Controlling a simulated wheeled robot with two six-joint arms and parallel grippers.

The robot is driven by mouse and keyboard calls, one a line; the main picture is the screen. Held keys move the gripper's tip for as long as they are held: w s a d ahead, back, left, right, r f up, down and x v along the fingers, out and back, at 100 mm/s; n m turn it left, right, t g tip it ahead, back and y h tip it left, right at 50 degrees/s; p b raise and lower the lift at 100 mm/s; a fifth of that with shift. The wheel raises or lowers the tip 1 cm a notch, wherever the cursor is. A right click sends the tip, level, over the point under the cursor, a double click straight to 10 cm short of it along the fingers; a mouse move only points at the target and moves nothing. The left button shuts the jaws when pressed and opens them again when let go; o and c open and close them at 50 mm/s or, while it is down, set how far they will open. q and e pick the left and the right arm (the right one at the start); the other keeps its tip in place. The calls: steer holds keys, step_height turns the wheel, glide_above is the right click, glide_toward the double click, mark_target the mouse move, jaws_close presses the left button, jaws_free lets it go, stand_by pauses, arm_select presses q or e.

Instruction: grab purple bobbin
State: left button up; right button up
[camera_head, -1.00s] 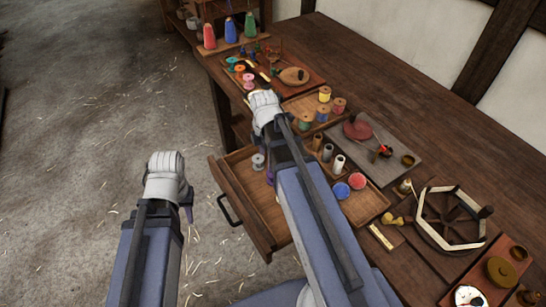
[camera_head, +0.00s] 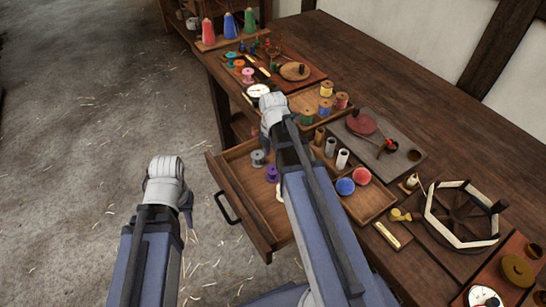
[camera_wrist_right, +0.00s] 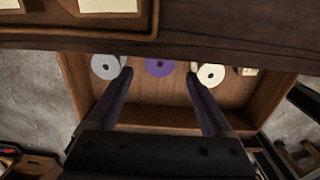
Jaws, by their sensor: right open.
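The purple bobbin (camera_head: 272,174) stands in the open drawer (camera_head: 229,191), partly beside my right arm in the head view. In the right wrist view the purple bobbin (camera_wrist_right: 159,67) is seen from above, between a grey bobbin (camera_wrist_right: 106,66) and a white bobbin (camera_wrist_right: 211,74). My right gripper (camera_wrist_right: 160,80) is open and empty, its fingers pointing toward the row with the purple bobbin between their tips. The gap in height cannot be told. In the head view my left gripper (camera_head: 166,180) hangs over the floor left of the drawer; its fingers are mostly hidden.
The workbench (camera_head: 375,75) edge runs above the drawer. The drawer handle (camera_head: 224,207) juts out front.

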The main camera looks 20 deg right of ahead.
mark_target(273, 169)
step_height(273, 169, down, 6)
steer(key=b, duration=0.5)
steer(key=shift+f, duration=0.25)
steer(key=shift+c, duration=0.3)
steer(key=c, duration=0.9)
steer(key=shift+o, duration=0.2)
step_height(273, 169, up, 8)
steer(key=p, duration=0.7)
steer(key=shift+p, duration=0.35)
